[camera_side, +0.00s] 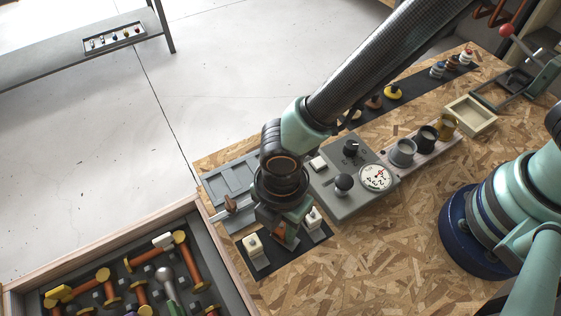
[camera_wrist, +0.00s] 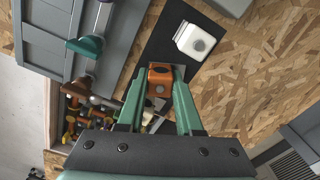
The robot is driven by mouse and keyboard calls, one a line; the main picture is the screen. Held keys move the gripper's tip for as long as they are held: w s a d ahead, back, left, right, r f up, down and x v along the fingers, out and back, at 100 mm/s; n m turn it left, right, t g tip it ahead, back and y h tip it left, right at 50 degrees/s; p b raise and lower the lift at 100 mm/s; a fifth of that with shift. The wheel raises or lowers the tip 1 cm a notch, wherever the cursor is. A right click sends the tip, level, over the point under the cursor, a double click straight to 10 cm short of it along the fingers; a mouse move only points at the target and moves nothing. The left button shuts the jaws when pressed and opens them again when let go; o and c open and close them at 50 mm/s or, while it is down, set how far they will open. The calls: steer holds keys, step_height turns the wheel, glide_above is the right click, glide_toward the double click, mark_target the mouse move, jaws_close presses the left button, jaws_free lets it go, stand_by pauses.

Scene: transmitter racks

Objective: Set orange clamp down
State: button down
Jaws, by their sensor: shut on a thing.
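My gripper (camera_side: 282,224) points down over the black mat (camera_side: 270,272) at the table's front left edge. Its green fingers, also seen in the wrist view (camera_wrist: 160,75), are shut on the orange clamp (camera_wrist: 160,79). In the side view the orange clamp (camera_side: 285,240) shows below the wrist, between two white clamps, one on the left (camera_side: 254,249) and one on the right (camera_side: 313,217). In the wrist view one white clamp (camera_wrist: 194,40) stands apart from the fingers. I cannot tell whether the orange clamp's underside touches the mat; it is hidden.
A grey panel with a dial (camera_side: 376,178) and black knobs stands just right of my gripper. A grey tray (camera_side: 228,180) with a lever lies behind it. A wooden crate (camera_side: 105,248) of orange and yellow parts is at lower left. Bare table lies in front.

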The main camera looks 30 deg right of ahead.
mark_target(281, 225)
steer(key=shift+f, duration=0.15)
steer(key=c, duration=0.6)
jaws_free()
step_height(281, 225, up, 12)
steer(key=w+d+r+m+t+y, duration=0.1)
steer(key=w+d+r+m, duration=0.45)
steer(key=d, duration=0.25)
steer(key=w+d+r+m+t, duration=0.1)
steer(key=d+r+m, duration=0.1)
steer(key=d+m, duration=0.3)
steer(key=d+r+m+t, duration=0.2)
steer(key=d+m, duration=0.4)
steer(key=d, duration=0.5)
steer(key=w+d+r+m+t+h, duration=0.1)
steer(key=d+r+m, duration=0.1)
steer(key=d+m, duration=0.4)
steer(key=shift+w+d+r+t, duration=0.15)
steer(key=shift+w+d, duration=0.05)
steer(key=shift+d, duration=0.45)
steer(key=shift+w+d+r+t, duration=0.1)
steer(key=shift+w+d+t, duration=0.05)
steer(key=shift+d, duration=0.45)
